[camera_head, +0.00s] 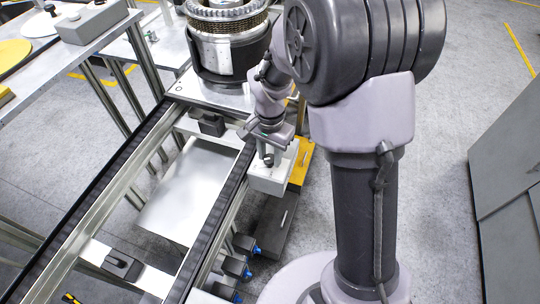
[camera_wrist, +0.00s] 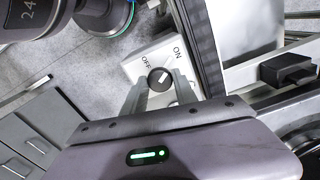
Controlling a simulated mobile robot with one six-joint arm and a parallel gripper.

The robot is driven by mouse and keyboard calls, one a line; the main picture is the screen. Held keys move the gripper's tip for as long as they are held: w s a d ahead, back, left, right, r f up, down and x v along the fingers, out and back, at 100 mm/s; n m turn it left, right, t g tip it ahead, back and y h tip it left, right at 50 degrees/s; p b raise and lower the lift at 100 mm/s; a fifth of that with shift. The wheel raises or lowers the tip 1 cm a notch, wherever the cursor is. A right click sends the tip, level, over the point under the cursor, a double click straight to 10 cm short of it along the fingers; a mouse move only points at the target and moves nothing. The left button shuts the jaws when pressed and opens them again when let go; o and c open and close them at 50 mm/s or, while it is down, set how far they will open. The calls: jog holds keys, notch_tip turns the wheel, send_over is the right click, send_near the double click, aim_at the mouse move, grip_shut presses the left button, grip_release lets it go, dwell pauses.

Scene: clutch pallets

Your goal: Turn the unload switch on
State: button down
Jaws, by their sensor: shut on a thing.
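The unload switch is a white box (camera_wrist: 136,66) marked OFF and ON, with a round black knob (camera_wrist: 158,79) on its face. A pale pointer line on the knob slants up and right, toward the ON side. My gripper (camera_wrist: 160,88) is shut on the knob, with one finger on each side of it. In the head view the white switch box (camera_head: 271,181) is at the right side of the conveyor frame. My gripper (camera_head: 268,158) is over it there and hides the knob.
A conveyor with dark rails (camera_head: 113,174) runs beside the switch. A large ringed clutch part (camera_head: 227,45) stands at its far end. Yellow and dark blocks and blue-ended motors (camera_head: 238,268) are below. A grey cabinet (camera_head: 510,165) stands at right.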

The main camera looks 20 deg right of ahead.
aim_at(270, 158)
jog(key=shift+m, duration=0.5)
jog(key=c, duration=1)
grip_release()
jog(key=shift+o, duration=0.2)
jog(key=shift+r, duration=0.1)
notch_tip(270, 158, up, 17)
jog(key=p, duration=0.5)
jog(key=shift+r+p, duration=0.15)
jog(key=shift+p, duration=0.2)
